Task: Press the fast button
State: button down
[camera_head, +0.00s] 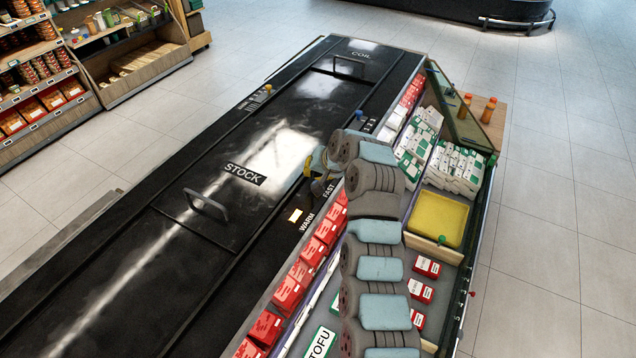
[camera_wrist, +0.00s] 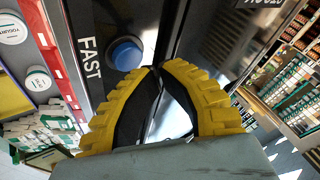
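The fast button is a round blue button (camera_wrist: 126,54) beside the white FAST label (camera_wrist: 88,57) on the dark counter strip in the wrist view. The FAST label also shows in the head view (camera_head: 328,190), but I cannot make out the button there, where my arm covers part of that spot. My gripper (camera_wrist: 159,69) has yellow and black fingers that come together at the tips, with nothing seen held between them. The tips appear just to the right of the button in the wrist view; contact cannot be told. In the head view my gripper (camera_head: 316,168) is over the counter near FAST.
A black STOCK lid (camera_head: 270,150) with a handle (camera_head: 206,205) lies to the left. Red boxes (camera_head: 290,290) line the counter edge, and a yellow tray (camera_head: 438,218) is to the right.

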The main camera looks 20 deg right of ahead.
aim_at(314, 181)
jog(key=shift+f, duration=0.1)
dwell(0.7)
jog(key=shift+f, duration=0.35)
jog(key=shift+f+b, duration=0.35)
jog(key=shift+f, duration=0.05)
dwell(1.0)
jog(key=shift+r, duration=0.85)
jog(key=shift+r+p, duration=0.9)
jog(key=shift+r, duration=1.6)
